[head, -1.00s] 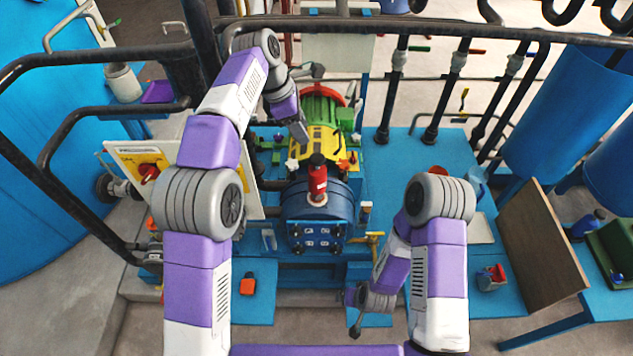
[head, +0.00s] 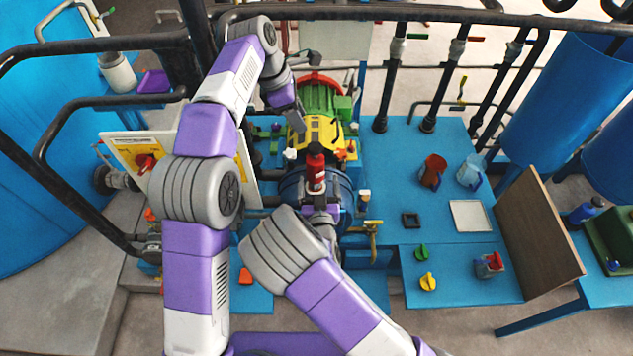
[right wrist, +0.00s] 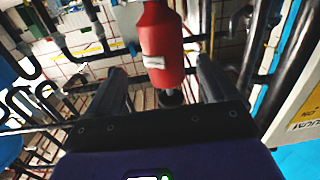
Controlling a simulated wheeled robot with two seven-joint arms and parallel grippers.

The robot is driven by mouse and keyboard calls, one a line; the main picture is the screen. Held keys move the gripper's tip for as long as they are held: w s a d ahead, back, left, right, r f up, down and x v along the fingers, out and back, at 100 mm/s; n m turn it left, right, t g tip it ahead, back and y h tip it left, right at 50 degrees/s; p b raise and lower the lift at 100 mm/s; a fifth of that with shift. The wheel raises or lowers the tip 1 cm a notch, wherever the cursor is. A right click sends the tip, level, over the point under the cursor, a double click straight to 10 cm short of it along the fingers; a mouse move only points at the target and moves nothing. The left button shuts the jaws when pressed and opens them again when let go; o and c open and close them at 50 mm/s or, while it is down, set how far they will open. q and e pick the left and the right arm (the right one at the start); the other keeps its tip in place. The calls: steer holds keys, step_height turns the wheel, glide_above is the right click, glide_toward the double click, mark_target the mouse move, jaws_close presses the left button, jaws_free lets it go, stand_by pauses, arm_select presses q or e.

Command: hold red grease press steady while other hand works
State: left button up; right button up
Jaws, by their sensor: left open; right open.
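The red grease press (head: 316,172) stands upright on top of the blue cylindrical machine housing (head: 346,190). My right gripper (head: 319,207) is open just in front of the press, at its lower part. In the right wrist view the red press (right wrist: 160,45) shows between and beyond the two dark spread fingers of the right gripper (right wrist: 163,82); contact cannot be told. My left gripper (head: 299,128) is above the yellow machine cover (head: 320,135), behind and left of the press. It is open, though its fingertips are hard to make out.
A panel with a red knob (head: 145,162) stands left. On the blue deck to the right are a brown-red jug (head: 432,172), a clear jug (head: 470,172), a black square frame (head: 411,220) and a white tray (head: 470,216). A brown board (head: 540,230) leans further right. Black rails cross the back.

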mark_target(315, 161)
steer(key=shift+w+a+r, duration=0.25)
steer(key=shift+r, duration=0.1)
steer(key=shift+w, duration=0.35)
steer(key=w, duration=0.6)
steer(key=shift+w+a, duration=0.2)
steer(key=shift+w, duration=0.1)
steer(key=shift+c, duration=0.3)
steer(key=c, duration=1.4)
